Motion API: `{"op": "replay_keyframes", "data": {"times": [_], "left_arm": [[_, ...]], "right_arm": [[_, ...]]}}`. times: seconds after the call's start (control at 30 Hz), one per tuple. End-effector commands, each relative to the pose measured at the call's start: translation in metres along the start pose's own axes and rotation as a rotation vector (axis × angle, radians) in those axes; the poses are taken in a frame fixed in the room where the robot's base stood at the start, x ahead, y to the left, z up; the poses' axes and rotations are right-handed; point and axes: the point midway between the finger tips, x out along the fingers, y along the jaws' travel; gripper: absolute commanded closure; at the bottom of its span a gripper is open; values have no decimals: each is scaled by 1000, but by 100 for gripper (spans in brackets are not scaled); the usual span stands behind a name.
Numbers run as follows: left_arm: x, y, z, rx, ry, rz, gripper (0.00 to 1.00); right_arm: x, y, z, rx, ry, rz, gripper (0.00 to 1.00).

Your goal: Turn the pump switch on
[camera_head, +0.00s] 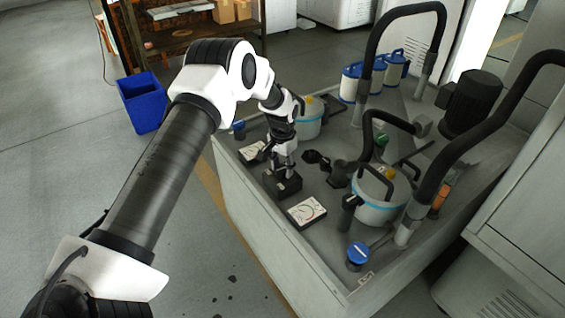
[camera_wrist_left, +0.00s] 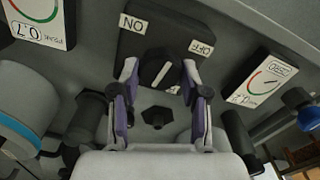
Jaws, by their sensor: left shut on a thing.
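The pump switch is a black box (camera_head: 285,187) with a round black knob (camera_wrist_left: 158,68) on the grey top of the tank unit. In the left wrist view, the box face (camera_wrist_left: 160,35) carries a white ON label (camera_wrist_left: 133,22) and a white OFF label (camera_wrist_left: 201,47). A white line on the knob slants up to the right in that view. My left gripper (camera_wrist_left: 160,74) is shut on the knob, one finger on each side. In the head view, my left gripper (camera_head: 284,172) reaches down onto the box and hides the knob. My right gripper is not in view.
Dial gauges sit on both sides of the switch, one nearer the front (camera_head: 307,212) and one farther back (camera_head: 253,150). Filter canisters (camera_head: 380,208), a blue-capped post (camera_head: 357,254) and thick black hoses (camera_head: 475,150) stand around. A blue bin (camera_head: 143,103) is on the floor.

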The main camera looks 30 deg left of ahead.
Motion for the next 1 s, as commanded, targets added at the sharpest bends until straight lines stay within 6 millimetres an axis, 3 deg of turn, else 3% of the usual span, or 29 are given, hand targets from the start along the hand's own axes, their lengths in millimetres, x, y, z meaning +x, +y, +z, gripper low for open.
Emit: {"op": "replay_keyframes", "data": {"times": [0.6, 1.0], "left_arm": [[0, 1, 1, -539, -4, 0, 90], [1, 1, 2, -690, -5, -1, 90]], "right_arm": [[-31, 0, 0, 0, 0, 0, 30], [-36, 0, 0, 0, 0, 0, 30]]}}
